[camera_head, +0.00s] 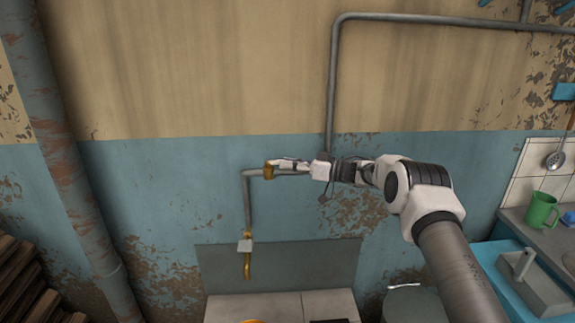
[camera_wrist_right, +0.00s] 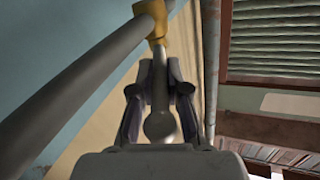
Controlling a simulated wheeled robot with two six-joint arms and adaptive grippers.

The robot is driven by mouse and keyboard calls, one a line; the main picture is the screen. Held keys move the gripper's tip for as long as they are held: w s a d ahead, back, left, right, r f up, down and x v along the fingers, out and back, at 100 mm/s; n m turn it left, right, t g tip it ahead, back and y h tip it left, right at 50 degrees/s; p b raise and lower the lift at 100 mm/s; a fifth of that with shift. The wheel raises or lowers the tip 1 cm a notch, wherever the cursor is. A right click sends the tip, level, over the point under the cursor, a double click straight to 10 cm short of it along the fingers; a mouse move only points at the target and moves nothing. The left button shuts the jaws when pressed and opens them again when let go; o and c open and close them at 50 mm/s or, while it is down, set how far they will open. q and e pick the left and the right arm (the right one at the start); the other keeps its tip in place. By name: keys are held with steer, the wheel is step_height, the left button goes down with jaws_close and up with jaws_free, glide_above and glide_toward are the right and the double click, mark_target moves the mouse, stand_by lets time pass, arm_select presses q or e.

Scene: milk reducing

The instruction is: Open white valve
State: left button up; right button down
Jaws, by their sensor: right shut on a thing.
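The valve has a brass body (camera_head: 269,171) on the grey pipe against the blue wall. In the right wrist view the brass body (camera_wrist_right: 152,16) is at the top, and a pale grey-white lever (camera_wrist_right: 160,126) with a rounded end runs from it toward the camera. My right gripper (camera_head: 287,163) is at the valve, coming from the right. In the right wrist view its two dark fingers (camera_wrist_right: 160,85) lie on either side of the lever and are shut on it. The fingers hide part of the lever in the head view. My left gripper is not in view.
The grey pipe (camera_head: 247,205) bends down to a pale block (camera_head: 245,246) and brass spout below. Another grey pipe (camera_head: 333,85) rises behind my right gripper. A rusty pipe (camera_head: 70,170) stands at left. A green mug (camera_head: 541,210) is on the right counter.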

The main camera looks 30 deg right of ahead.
steer(key=shift+r, duration=0.15)
steer(key=c, duration=1.2)
jaws_free()
steer(key=shift+w, duration=0.1)
steer(key=shift+o, duration=0.2)
steer(key=v, duration=1.2)
steer(key=shift+a, duration=0.1)
